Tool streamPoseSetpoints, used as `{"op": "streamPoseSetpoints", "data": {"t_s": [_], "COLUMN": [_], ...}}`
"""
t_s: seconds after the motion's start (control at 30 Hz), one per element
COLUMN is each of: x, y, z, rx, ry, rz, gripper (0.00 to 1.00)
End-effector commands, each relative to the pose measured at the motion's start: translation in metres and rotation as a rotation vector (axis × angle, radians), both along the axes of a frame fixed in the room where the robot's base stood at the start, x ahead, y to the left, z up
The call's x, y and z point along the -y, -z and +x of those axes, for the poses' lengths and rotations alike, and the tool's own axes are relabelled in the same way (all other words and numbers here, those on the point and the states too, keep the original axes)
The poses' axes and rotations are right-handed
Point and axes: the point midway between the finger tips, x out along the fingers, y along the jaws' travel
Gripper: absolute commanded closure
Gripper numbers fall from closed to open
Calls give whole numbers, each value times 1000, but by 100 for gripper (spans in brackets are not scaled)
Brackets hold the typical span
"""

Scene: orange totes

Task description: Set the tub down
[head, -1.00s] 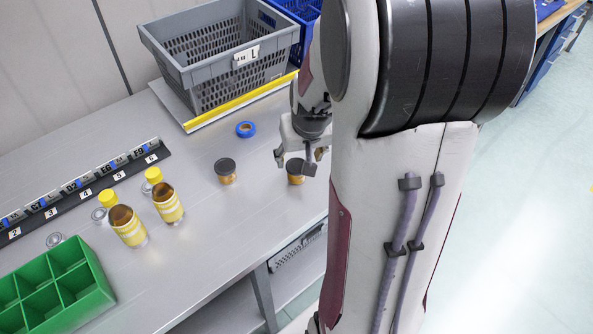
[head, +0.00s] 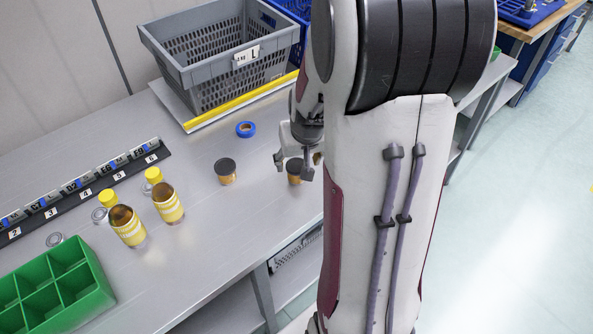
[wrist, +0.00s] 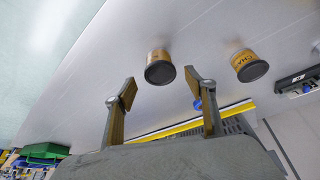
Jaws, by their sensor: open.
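An amber tub with a dark lid (head: 293,172) stands upright on the grey table, partly hidden by my gripper (head: 303,166). It also shows in the wrist view (wrist: 160,68), just beyond and between my two fingertips. My gripper (wrist: 161,84) is open, with a finger to either side and a gap to the tub. Nothing is held. A second, similar tub (head: 226,171) stands upright to the left, and shows at the right in the wrist view (wrist: 249,66).
A grey crate (head: 188,76) stands at the back on a yellow-edged board. A blue tape roll (head: 245,129) lies near it. The table's front edge is close to the tub.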

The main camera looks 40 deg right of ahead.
Motion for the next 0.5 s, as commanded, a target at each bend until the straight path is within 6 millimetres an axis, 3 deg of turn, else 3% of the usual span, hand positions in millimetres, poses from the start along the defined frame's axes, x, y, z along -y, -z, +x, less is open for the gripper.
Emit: {"op": "streamPoseSetpoints", "data": {"t_s": [0.5], "x": [7], "y": [36], "z": [15], "rx": [-2], "ry": [-1], "rz": [2], "gripper": [45]}}
